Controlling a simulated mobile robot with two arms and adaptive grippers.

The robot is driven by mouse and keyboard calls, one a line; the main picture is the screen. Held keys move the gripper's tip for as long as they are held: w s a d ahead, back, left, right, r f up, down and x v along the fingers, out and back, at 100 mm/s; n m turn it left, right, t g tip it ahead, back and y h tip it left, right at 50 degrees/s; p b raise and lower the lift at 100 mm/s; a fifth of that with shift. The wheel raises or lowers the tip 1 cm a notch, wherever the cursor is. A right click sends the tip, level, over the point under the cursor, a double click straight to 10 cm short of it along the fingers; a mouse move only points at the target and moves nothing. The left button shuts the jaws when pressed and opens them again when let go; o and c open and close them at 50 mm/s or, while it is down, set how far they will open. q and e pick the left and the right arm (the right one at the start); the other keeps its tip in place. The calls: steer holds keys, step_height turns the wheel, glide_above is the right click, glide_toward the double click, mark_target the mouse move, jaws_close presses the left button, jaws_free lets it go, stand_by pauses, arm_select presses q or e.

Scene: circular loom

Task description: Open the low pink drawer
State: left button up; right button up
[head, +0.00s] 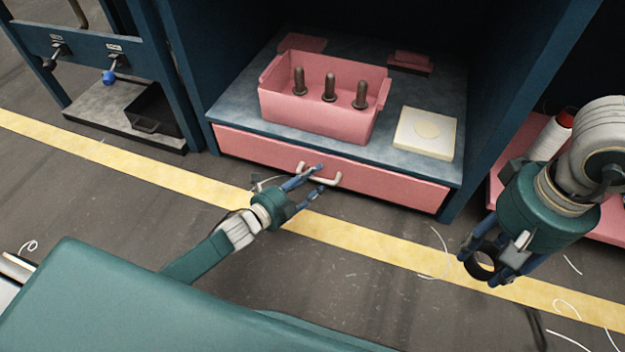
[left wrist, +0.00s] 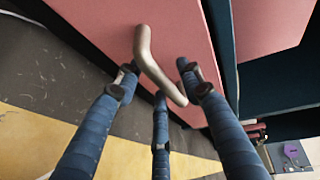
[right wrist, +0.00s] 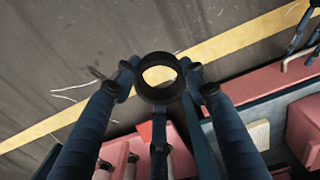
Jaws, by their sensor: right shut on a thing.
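The low pink drawer (head: 400,190) is shut, flush under the blue cabinet's floor. Its pale bent handle (head: 335,182) is on the middle of its front. My left gripper (head: 319,179) is at the handle with its fingers spread. In the left wrist view the handle (left wrist: 146,55) runs between the open fingers (left wrist: 157,80), and I cannot tell whether any finger touches it. My right gripper (head: 488,262) is shut on a black ring (right wrist: 158,95), held above the floor at the right, away from the drawer.
On the cabinet floor above the drawer stand a pink bin (head: 315,118) with several dark pegs and a cream block (head: 425,133). A pink tray with a white spool (head: 549,138) is at the right. A yellow stripe (head: 390,256) crosses the open floor before the drawer.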

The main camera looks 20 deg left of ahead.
arm_select(q)
jaws_close()
